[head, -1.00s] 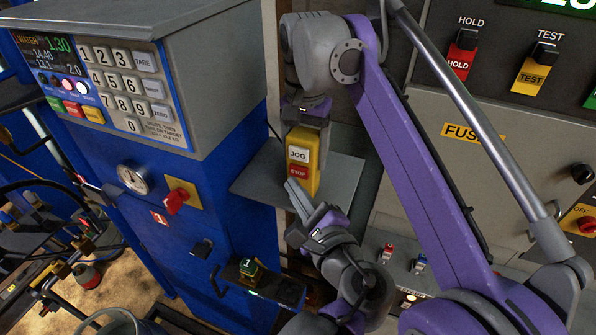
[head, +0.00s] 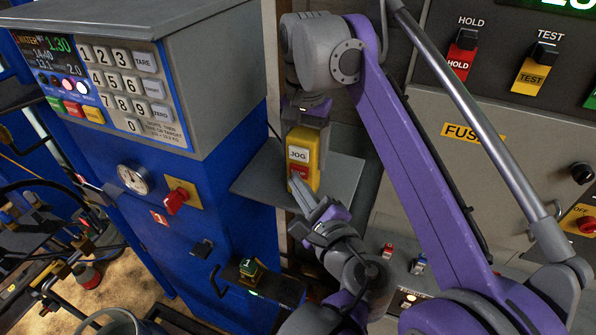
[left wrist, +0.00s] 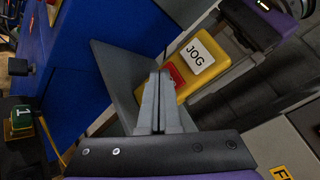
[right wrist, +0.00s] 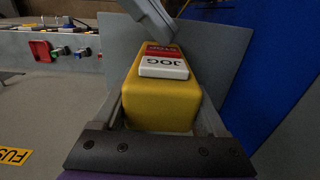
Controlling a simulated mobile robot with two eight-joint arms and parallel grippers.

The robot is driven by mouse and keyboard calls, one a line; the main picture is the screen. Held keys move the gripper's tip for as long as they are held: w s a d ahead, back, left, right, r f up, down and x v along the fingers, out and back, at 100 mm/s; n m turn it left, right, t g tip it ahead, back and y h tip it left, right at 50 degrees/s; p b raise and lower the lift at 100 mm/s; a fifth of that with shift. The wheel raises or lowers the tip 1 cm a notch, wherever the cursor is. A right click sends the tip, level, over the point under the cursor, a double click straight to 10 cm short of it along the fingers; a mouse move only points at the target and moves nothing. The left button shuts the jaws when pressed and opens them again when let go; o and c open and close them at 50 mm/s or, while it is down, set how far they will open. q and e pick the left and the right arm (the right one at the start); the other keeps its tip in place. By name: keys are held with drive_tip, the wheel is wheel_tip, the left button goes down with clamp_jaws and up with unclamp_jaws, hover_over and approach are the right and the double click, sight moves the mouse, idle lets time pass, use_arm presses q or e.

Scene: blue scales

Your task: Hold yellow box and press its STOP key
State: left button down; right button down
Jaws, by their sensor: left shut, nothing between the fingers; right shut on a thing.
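The yellow box (head: 312,148) hangs upright in my right gripper (head: 307,124), which is shut on its upper end. It has a white JOG key (head: 298,154) above a red STOP key (head: 301,171). My left gripper (head: 298,184) is shut and empty, with its fingertips at the STOP key, covering part of it. In the left wrist view the fingertips (left wrist: 159,76) overlap the red key (left wrist: 173,72). In the right wrist view the tips lie over the far part of the STOP key (right wrist: 161,48). I cannot tell whether they touch it.
A grey shelf (head: 342,180) lies behind and below the box. The blue scale cabinet (head: 230,150) with its keypad stands at left. A grey panel (head: 500,185) with HOLD and TEST switches is at right, behind my right arm.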

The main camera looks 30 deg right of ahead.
use_arm(q)
drive_tip(key=shift+w+d, duration=0.15)
idle(0.6)
drive_tip(key=shift+s+a, duration=0.6)
drive_tip(key=shift+a, duration=0.05)
drive_tip(key=shift+s+a, duration=1.6)
drive_tip(key=shift+a, duration=0.3)
use_arm(e)
unclamp_jaws()
